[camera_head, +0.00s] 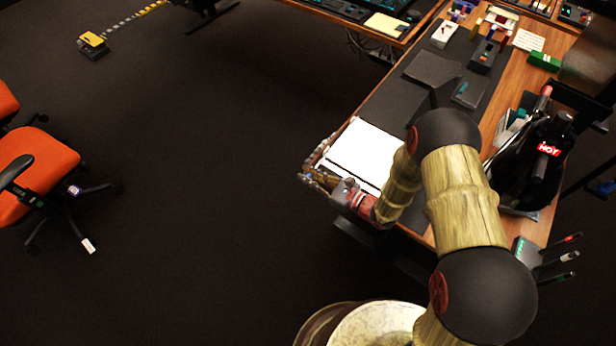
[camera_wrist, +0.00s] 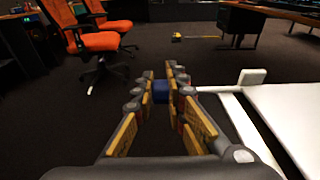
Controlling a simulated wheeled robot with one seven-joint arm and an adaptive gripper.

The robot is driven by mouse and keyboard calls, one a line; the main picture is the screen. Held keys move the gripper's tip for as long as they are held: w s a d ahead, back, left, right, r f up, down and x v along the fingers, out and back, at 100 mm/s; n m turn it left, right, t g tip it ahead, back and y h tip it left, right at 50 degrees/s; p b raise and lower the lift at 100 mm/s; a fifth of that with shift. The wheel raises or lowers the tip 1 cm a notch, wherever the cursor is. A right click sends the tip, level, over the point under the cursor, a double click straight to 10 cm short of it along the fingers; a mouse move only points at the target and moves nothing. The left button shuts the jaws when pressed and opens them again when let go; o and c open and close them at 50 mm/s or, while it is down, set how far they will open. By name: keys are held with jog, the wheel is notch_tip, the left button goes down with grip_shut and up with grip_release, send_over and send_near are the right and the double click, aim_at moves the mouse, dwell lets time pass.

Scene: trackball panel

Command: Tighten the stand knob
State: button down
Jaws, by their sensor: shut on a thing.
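In the wrist view, a small dark blue piece (camera_wrist: 160,91), which looks like the stand knob, sits between the fingertips of my gripper (camera_wrist: 161,86). The yellow-padded fingers are closed on it from both sides. Its far side and its mounting are hidden by the fingers. In the head view, my gripper (camera_head: 318,177) is at the left edge of the desk, beside a white flat panel (camera_head: 368,150). The knob cannot be made out there. The panel also shows at the right of the wrist view (camera_wrist: 292,112), with a white bar (camera_wrist: 240,125) along its near side.
A wooden desk (camera_head: 508,92) with a dark mat (camera_head: 398,98) holds several small items. A black bag (camera_head: 519,168) stands close to the right of my arm. Orange chairs (camera_head: 40,158) are at the far left. The dark floor between is open.

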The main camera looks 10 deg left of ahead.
jog(key=c, duration=2.1)
grip_release()
jog(key=v, duration=0.7)
jog(key=shift+s+d, duration=0.1)
jog(key=shift+d, duration=0.15)
jog(key=shift+o, duration=0.6)
